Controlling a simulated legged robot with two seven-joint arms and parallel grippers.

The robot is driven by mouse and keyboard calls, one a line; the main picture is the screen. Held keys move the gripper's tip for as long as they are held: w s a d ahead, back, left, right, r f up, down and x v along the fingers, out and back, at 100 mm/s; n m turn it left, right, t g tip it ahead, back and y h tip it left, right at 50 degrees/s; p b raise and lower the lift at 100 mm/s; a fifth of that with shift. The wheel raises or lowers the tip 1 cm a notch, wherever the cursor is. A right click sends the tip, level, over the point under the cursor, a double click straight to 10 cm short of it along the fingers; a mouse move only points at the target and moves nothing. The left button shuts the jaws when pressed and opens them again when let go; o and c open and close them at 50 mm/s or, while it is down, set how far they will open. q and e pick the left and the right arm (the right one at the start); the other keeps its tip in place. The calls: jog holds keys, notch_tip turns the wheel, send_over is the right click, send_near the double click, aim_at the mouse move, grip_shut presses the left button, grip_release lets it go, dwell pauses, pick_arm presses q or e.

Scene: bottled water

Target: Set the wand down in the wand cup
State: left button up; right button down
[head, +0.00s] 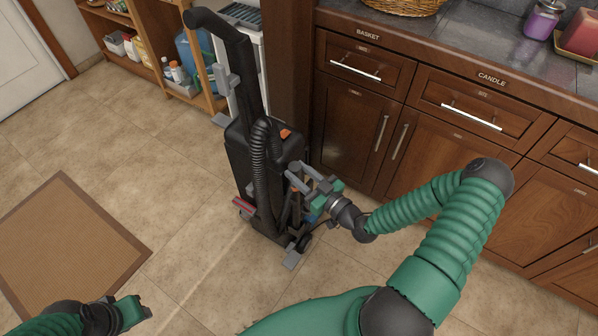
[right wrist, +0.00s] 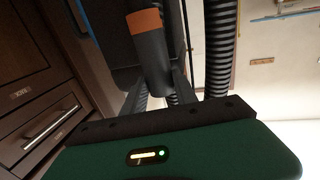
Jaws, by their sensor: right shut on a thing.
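A black upright vacuum (head: 250,165) stands on the tile floor, with a ribbed hose (head: 259,150) along its front. My right gripper (head: 308,187) is shut at the vacuum's right side. In the right wrist view a dark grey tube with an orange band, which looks like the wand (right wrist: 150,65), rises just beyond the gripper's edge, close to the vacuum body and the ribbed hose (right wrist: 218,45).
Wooden cabinets (head: 400,140) with a dark countertop (head: 440,40) run along the right, close to my right arm. A shelf (head: 150,45) with bottles stands behind the vacuum. A brown mat (head: 65,245) lies at left. The floor between mat and vacuum is clear.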

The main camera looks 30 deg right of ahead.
jog(key=shift+r, duration=0.1)
jog(key=c, duration=0.9)
grip_release()
jog(key=s+d+p, duration=0.2)
jog(key=s+d, duration=0.1)
jog(key=s, duration=1.4)
jog(key=r+p, duration=0.5)
jog(key=r, duration=0.1)
jog(key=r+p, duration=0.2)
jog(key=p, duration=0.1)
jog(key=shift+w+a+r+p, duration=0.15)
jog(key=shift+w+r+p, duration=0.15)
jog(key=shift+r, duration=0.1)
